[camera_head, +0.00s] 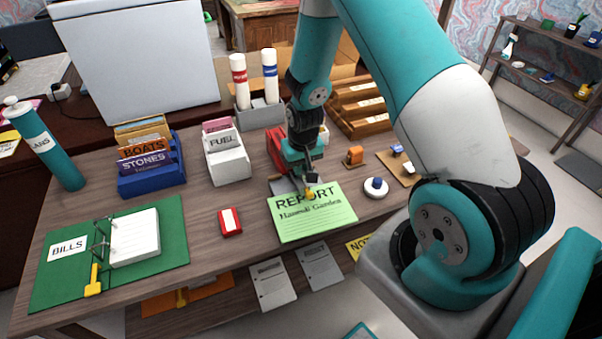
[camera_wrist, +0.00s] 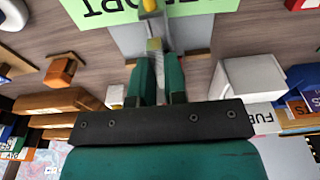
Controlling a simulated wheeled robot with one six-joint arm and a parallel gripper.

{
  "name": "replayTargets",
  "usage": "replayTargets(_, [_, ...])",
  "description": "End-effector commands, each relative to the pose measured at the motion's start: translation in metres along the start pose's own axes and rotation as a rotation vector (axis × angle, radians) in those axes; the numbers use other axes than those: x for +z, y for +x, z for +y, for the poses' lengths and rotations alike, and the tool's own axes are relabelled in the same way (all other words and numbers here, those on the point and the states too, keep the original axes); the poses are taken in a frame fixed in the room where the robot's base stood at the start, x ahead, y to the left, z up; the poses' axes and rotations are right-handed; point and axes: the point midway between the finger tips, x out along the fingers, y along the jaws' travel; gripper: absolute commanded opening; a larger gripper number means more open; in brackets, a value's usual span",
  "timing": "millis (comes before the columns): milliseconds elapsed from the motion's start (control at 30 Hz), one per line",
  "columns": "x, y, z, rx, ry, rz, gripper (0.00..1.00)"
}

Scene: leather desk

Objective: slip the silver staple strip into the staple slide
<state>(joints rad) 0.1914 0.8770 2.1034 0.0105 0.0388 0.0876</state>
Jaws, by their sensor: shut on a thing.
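My gripper (camera_wrist: 160,78) is shut on a narrow pale piece, which looks like the silver staple strip (camera_wrist: 156,46), largely hidden between the fingers. In the head view my gripper (camera_head: 308,182) is low over the desk, at the back edge of the green REPORT sheet (camera_head: 312,218). A grey plate-like part (camera_head: 284,186), seemingly of the staple slide, lies beneath and left of it. It also shows in the wrist view (camera_wrist: 194,32). A yellow tip (camera_wrist: 150,5) shows just beyond the strip. I cannot tell whether strip and slide touch.
A red block (camera_head: 230,222) lies left of the sheet and a white-and-blue round item (camera_head: 376,187) right of it. The white FUEL box (camera_head: 228,166), the blue STONES box (camera_head: 152,182) and an orange block (camera_head: 355,155) stand nearby. A green BILLS binder (camera_head: 170,253) lies at left.

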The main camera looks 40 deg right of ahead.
Motion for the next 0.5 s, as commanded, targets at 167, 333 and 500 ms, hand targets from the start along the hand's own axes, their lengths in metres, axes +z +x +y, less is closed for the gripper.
replayTargets(167, [0.004,0.026,0.0,0.0,0.001,-0.004,0.0])
replayTargets(333, [0.005,0.033,0.0,0.0,0.001,-0.001,0.0])
replayTargets(500, [0.005,0.033,0.0,0.0,0.001,-0.001,0.0])
